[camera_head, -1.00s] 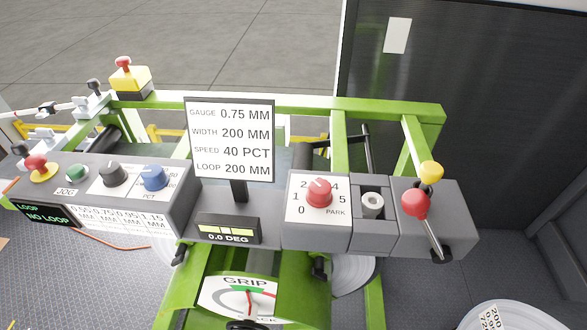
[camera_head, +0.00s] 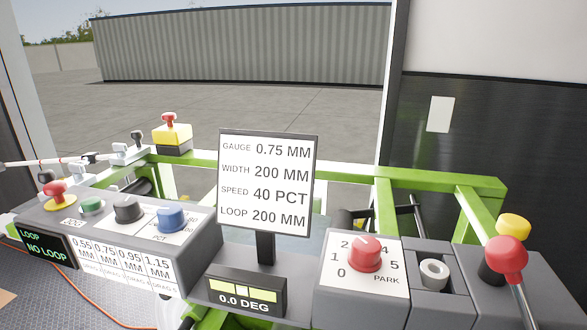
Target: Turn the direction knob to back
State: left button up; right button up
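No knob carries a label I can read as direction or back. A red knob (camera_head: 364,253) with a white pointer mark sits on a white dial plate (camera_head: 389,267) marked with numbers and PARK. On the left grey panel are a black knob (camera_head: 127,209) and a blue knob (camera_head: 171,219); the blue one's plate reads PCT. At the right edge a red ball-topped lever (camera_head: 507,258) stands before a yellow knob (camera_head: 514,226). Neither of my grippers is in view.
A sign (camera_head: 267,182) on a post lists gauge, width, speed and loop. Below it a display (camera_head: 245,295) reads 0.0 DEG. A red mushroom button (camera_head: 54,190) and a green button (camera_head: 92,206) are on the left panel. Green rails (camera_head: 435,180) run behind.

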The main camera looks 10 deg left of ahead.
aim_at(127, 210)
jog(key=j+u, duration=0.15)
jog(key=u, duration=1.2)
